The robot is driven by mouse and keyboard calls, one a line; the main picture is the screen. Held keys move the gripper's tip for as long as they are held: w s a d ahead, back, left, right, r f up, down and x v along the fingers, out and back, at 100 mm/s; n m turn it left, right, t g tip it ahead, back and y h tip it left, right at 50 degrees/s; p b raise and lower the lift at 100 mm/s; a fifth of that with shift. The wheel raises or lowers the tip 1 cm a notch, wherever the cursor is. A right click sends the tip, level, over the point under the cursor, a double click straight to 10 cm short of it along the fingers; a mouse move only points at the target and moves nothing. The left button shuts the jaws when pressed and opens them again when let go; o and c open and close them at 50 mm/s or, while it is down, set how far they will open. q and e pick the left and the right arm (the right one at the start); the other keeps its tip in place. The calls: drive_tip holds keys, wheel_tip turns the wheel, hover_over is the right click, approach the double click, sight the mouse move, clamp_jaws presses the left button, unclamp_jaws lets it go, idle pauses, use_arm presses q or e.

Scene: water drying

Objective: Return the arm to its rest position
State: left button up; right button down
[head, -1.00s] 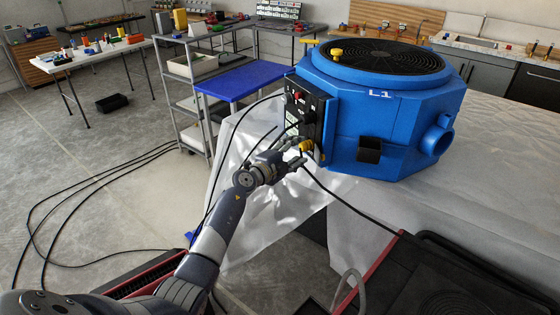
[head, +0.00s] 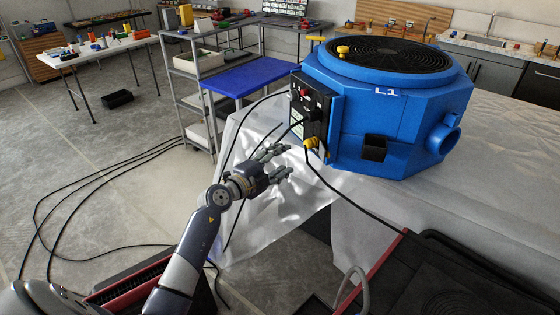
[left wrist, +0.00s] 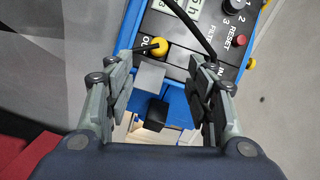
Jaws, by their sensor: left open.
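My left gripper (head: 279,166) is open and empty in the head view, to the left of and a little below the control panel (head: 307,112) of a blue machine (head: 410,125) marked L1. It is apart from the panel. In the left wrist view the open fingers (left wrist: 160,95) spread on both sides, with the yellow connector (left wrist: 160,46) and its black cable beyond them. The yellow connector (head: 311,142) also shows at the panel's lower edge in the head view. My right gripper is in neither view.
The machine stands on a table covered in pale sheeting (head: 480,185). A blue-topped stand (head: 248,76) and a grey shelf rack (head: 192,95) are behind my left arm. Black cables (head: 95,160) lie on the floor at left. Open floor lies at the left.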

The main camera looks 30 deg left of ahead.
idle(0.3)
use_arm(q)
drive_tip(key=s+d+f+n+g, duration=0.1)
drive_tip(key=s+d+f+n, duration=0.15)
drive_tip(key=f, duration=0.75)
drive_tip(key=s+d+f+n, duration=0.2)
drive_tip(key=f+n, duration=0.1)
drive_tip(key=f, duration=0.7)
drive_tip(key=s+d+f+n+g+y, duration=0.1)
drive_tip(key=s+f+n+g+y, duration=0.15)
drive_tip(key=s+f, duration=0.6)
drive_tip(key=s+f+n+g+y, duration=0.1)
drive_tip(key=s+f+n+g, duration=0.15)
drive_tip(key=s+f, duration=0.65)
drive_tip(key=s+d+f+n+g, duration=0.1)
drive_tip(key=s+d+f+g, duration=0.1)
drive_tip(key=s+f, duration=0.5)
drive_tip(key=s+d+f+n+g, duration=0.2)
drive_tip(key=s+f+g, duration=0.2)
drive_tip(key=s, duration=1.2)
drive_tip(key=s+d+f+n+g, duration=0.1)
drive_tip(key=s+f+g, duration=0.2)
drive_tip(key=s+f, duration=0.7)
drive_tip(key=shift+s+d+f+g, duration=0.3)
drive_tip(key=shift+s+d+f, duration=0.1)
drive_tip(key=shift+s, duration=0.85)
drive_tip(key=shift+n, duration=0.25)
drive_tip(key=shift+c, duration=0.6)
